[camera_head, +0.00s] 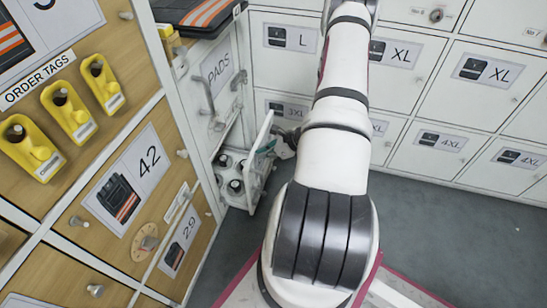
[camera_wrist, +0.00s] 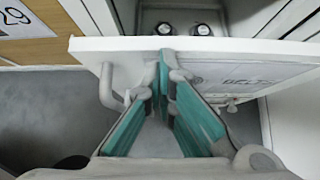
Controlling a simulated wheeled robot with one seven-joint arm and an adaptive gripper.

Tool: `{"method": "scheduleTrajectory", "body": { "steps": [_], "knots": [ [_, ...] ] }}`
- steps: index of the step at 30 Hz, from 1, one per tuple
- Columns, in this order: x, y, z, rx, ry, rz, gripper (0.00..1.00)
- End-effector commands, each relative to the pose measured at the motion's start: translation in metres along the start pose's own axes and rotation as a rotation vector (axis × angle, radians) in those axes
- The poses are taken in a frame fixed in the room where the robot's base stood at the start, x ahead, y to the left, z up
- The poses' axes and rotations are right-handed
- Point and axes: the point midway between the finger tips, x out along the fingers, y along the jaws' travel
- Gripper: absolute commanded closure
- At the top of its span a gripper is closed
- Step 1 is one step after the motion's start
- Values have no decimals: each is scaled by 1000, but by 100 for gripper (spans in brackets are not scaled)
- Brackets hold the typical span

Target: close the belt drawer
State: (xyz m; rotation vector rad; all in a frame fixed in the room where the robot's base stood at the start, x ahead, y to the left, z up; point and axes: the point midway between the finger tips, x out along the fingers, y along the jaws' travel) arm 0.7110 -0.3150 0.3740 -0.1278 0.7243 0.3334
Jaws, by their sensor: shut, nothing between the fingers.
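The belt drawer (camera_head: 251,190) stands open below the PADS compartment, its white front pulled out toward the right. In the wrist view the drawer front (camera_wrist: 110,46) crosses the picture, with a partly hidden label (camera_wrist: 245,76) and a grey bar handle (camera_wrist: 112,88) on the left. My gripper (camera_wrist: 166,62) is shut and empty, its teal fingertips together at the drawer front, right of the handle. Whether they touch it I cannot tell. In the head view my gripper (camera_head: 277,148) is beside the front's outer face, partly hidden by my arm.
Several black-topped round items (camera_head: 235,186) sit in the drawer. The PADS door (camera_head: 216,70) is above it. Wooden drawers with yellow tag holders (camera_head: 74,116) stand at left, white lockers (camera_head: 436,150) at back and right. Grey floor (camera_head: 420,225) is clear at right.

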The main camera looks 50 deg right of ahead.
Motion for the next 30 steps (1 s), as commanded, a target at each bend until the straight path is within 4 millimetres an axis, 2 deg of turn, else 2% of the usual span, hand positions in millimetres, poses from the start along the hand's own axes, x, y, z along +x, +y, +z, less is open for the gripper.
{"method": "scheduleTrajectory", "body": {
  "steps": [1, 6, 12, 19, 30],
  "knots": [
    [10, 1, 7, -3, 0, 3, 100],
    [36, 0, 30, -2, 0, 2, 100],
    [56, 0, 49, -2, 1, 2, 100],
    [66, 0, 58, 1, 1, 0, 100],
    [66, 0, 60, 1, 1, -1, 100]
  ]
}}
